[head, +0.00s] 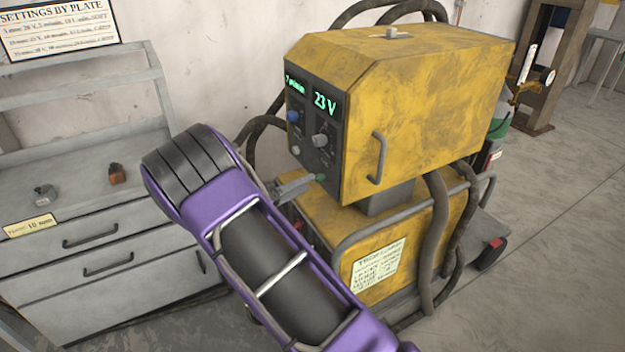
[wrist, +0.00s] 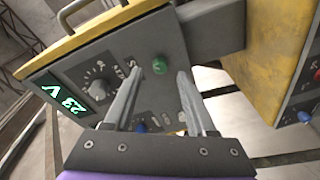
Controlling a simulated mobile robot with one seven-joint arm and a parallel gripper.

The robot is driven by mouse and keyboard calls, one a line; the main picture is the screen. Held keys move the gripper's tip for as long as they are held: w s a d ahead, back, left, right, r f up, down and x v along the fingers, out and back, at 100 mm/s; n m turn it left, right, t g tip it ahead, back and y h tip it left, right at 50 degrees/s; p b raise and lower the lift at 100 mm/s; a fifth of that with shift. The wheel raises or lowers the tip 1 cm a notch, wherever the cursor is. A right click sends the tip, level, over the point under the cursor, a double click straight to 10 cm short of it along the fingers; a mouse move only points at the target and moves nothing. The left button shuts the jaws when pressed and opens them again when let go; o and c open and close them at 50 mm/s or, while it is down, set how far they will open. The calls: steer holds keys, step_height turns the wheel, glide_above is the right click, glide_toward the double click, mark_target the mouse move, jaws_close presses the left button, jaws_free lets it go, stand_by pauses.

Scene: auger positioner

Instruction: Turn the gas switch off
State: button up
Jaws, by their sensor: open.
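The yellow machine (head: 430,100) has a dark front panel (head: 301,131) with a 23 V display, a grey knob (head: 320,140) and a blue knob (head: 293,117). A green button or lever end (head: 320,177) sits low on that panel; it also shows in the wrist view (wrist: 160,63). My gripper (head: 304,183) is at the panel's lower edge. In the wrist view my gripper (wrist: 158,75) is open and empty, its two fingertips on either side of the green part. I cannot read which control is labelled gas; contact is unclear.
A lower yellow unit (head: 345,222) sits beneath, with thick hoses (head: 437,240) at its side. A grey drawer cabinet (head: 100,285) stands at left. In the wrist view, another panel with a red control (wrist: 317,74) is at right. Open floor (head: 555,235) lies right.

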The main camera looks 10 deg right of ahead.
mark_target(320, 177)
steer(key=x, duration=0.3)
steer(key=shift+w+d, duration=0.1)
steer(key=shift+d, duration=0.15)
jaws_close()
